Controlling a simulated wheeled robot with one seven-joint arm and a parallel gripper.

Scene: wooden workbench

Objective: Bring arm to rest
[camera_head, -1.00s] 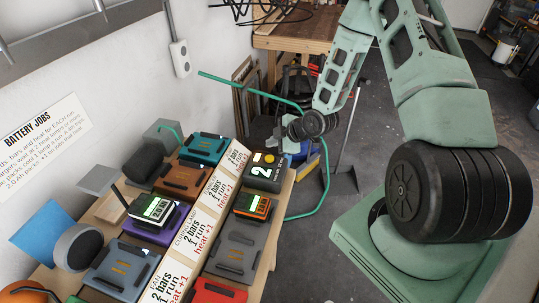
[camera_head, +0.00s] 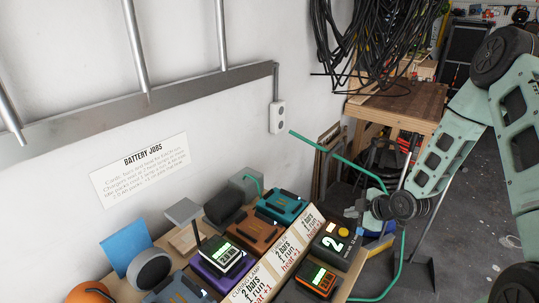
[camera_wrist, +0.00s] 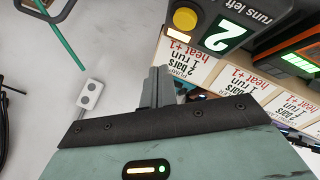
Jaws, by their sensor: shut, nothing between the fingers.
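My gripper (camera_wrist: 158,86) shows in the wrist view with its two grey fingers together and nothing between them. In the head view my gripper (camera_head: 356,210) hangs in the air by the far right end of the workbench, partly hidden by its small size and dark background. My green arm (camera_head: 448,150) reaches down to it from the right. In the wrist view a black counter box (camera_wrist: 222,36) reading 2 lies to the right of the fingers, apart from them.
Coloured battery docks (camera_head: 282,206) and an orange-rimmed charger (camera_head: 316,278) crowd the bench beside the job-label strip (camera_head: 287,252). A green hose (camera_head: 340,160) runs behind my gripper. A wall socket (camera_head: 277,117) and wooden table (camera_head: 400,110) stand beyond. Open floor lies right.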

